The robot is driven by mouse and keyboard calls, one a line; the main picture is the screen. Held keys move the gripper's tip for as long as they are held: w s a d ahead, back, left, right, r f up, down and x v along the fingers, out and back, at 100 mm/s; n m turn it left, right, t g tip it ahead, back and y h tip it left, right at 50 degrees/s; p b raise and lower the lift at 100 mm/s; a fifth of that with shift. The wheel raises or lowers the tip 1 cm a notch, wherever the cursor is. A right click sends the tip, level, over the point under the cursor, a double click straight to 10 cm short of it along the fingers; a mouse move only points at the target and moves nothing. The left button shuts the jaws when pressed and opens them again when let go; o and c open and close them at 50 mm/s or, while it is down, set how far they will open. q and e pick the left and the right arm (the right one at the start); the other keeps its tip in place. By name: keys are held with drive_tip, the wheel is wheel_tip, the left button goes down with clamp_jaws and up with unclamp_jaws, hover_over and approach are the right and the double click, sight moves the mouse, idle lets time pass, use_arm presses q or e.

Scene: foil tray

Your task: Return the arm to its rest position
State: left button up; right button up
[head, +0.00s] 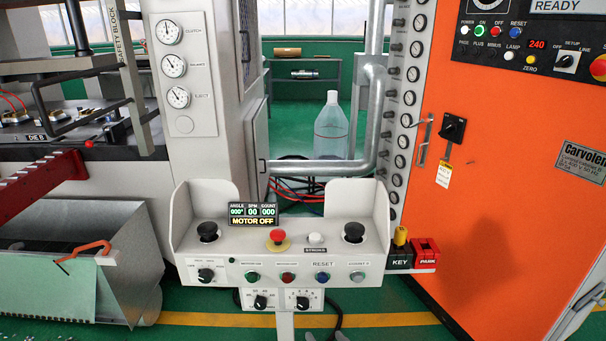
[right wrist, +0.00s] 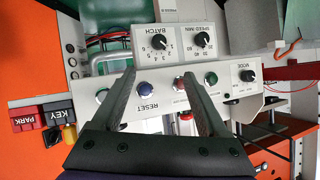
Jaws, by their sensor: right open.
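My right gripper (head: 325,337) barely shows at the bottom edge of the head view, as two grey fingertips below the control console (head: 290,238). In the right wrist view the gripper (right wrist: 159,74) is open, its two dark fingers apart with nothing held between them. Behind the fingers that view shows the console upside down, with the blue RESET button (right wrist: 145,87) and a green button (right wrist: 211,78) between and beside the fingertips. I cannot tell the exact gap to the console. My left gripper is not in view.
The console has a red mushroom button (head: 277,236) and two black palm buttons. An orange cabinet (head: 500,200) stands right; a metal chute (head: 135,260) and red rail (head: 40,180) stand left.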

drive_tip(key=s+d+f+g+h, duration=0.2)
drive_tip(key=s+d+f+g, duration=0.3)
drive_tip(key=s, duration=0.7)
drive_tip(key=s+d+f+g+h, duration=0.1)
drive_tip(key=s+d+g+h, duration=0.1)
drive_tip(key=s+d, duration=0.75)
use_arm(q)
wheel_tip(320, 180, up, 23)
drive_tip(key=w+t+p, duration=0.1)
drive_tip(key=p, duration=1.9)
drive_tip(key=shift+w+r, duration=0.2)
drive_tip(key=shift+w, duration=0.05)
use_arm(e)
wheel_tip(320, 180, up, 24)
drive_tip(key=a, duration=0.2)
drive_tip(key=shift+s+m+t, duration=0.3)
drive_tip(key=shift+a+f, duration=0.1)
